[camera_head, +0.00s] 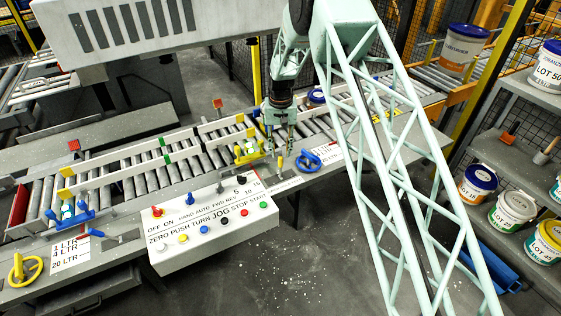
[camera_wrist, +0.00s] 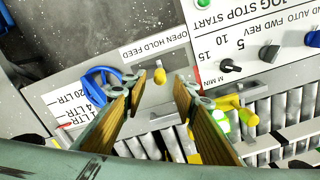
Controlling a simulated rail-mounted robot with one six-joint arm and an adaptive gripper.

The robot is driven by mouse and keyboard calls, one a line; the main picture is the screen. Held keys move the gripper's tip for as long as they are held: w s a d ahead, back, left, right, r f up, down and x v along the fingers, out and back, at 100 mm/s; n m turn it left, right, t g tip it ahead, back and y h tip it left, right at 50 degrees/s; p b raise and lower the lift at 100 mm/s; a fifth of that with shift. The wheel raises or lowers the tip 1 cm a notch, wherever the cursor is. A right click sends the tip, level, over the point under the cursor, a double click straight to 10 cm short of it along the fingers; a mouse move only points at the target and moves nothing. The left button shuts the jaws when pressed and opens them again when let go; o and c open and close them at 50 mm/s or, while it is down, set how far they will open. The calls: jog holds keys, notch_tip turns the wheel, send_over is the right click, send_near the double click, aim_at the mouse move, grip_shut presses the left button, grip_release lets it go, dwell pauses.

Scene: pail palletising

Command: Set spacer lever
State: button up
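A short lever with a yellow knob (camera_head: 280,162) stands on the grey ledge at the conveyor's front edge. In the wrist view the yellow knob (camera_wrist: 159,76) sits by a plate lettered OPEN HOLD FEED (camera_wrist: 155,48). I cannot read the word spacer on it. My gripper (camera_head: 279,150) is above the ledge, close to this lever. In the wrist view my gripper (camera_wrist: 155,92) is open and empty, with the knob between its spread fingers in the picture. I cannot tell the remaining height gap.
A blue handwheel (camera_head: 308,160) is just right of the lever. A yellow fitting (camera_head: 246,150) stands to its left. A white control box (camera_head: 212,222) with coloured buttons juts out in front. The roller conveyor (camera_head: 205,163) runs behind. Paint pails stand on shelves at right.

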aim_at(280, 157)
jog(key=shift+f+p, duration=0.35)
jog(key=shift+f, duration=2.9)
jog(key=shift+c, duration=0.2)
grip_shut()
